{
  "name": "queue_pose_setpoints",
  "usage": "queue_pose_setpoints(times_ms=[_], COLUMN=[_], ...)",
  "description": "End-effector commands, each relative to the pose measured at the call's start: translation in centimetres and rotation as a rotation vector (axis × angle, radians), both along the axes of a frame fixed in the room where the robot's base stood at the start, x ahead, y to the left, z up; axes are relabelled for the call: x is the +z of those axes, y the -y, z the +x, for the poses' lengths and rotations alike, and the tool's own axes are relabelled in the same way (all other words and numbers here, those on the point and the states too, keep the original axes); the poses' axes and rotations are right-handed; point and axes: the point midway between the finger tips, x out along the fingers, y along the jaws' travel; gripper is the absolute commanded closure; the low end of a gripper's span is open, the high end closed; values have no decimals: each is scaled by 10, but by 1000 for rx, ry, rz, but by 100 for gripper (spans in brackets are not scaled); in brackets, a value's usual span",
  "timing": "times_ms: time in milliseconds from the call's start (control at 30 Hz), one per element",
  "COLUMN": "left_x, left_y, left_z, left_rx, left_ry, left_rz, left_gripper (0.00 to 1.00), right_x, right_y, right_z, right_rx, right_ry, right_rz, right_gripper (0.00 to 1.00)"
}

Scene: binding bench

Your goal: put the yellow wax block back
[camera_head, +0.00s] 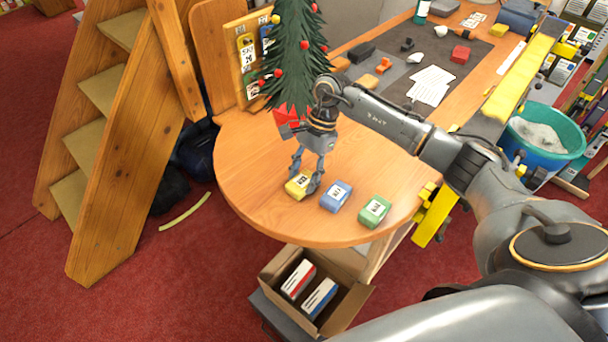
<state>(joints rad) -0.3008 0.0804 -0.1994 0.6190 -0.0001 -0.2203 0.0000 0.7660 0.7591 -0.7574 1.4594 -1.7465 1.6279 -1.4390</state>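The yellow wax block (298,187), with a white label, sits at the left end of a row on the rounded end of the wooden bench (245,160). My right gripper (304,180) points down at it, fingers spread apart, one behind the block and one at its right side. I cannot tell whether the fingers press on it or whether it is lifted at all. A blue block (336,196) and a green block (374,211), also labelled, lie to its right. My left gripper is out of view.
A small decorated tree (292,50) and a red item (286,117) stand close behind the gripper. An open cardboard box (348,312) is below the bench's front edge. A teal bucket (545,155) stands right. A dark mat (415,60) with tools lies farther back.

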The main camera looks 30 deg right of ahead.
Motion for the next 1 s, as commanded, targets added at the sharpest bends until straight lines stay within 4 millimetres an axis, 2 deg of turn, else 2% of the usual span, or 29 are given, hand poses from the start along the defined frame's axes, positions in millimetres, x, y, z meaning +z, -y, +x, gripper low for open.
queue_pose_setpoints(times_ms=[33, 100, 367, 500, 567, 800, 1000], left_x=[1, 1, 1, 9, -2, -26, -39], left_y=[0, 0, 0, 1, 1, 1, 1], left_z=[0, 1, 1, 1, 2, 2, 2], left_rx=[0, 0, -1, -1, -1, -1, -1], left_ry=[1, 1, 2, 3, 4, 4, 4], left_rz=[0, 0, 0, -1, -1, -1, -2], left_gripper=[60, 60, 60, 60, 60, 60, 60], right_x=[0, 0, 1, 7, 10, 55, 92], right_y=[0, 0, 0, 0, 4, 23, 36], right_z=[0, 0, 0, 0, 2, 9, 13], right_rx=[0, 0, 0, 0, 0, -2, -1], right_ry=[0, 0, 0, 0, 3, 6, 5], right_rz=[0, 0, 0, 0, -1, -1, -1], right_gripper=[43, 35, 35, 35, 35, 35, 35])
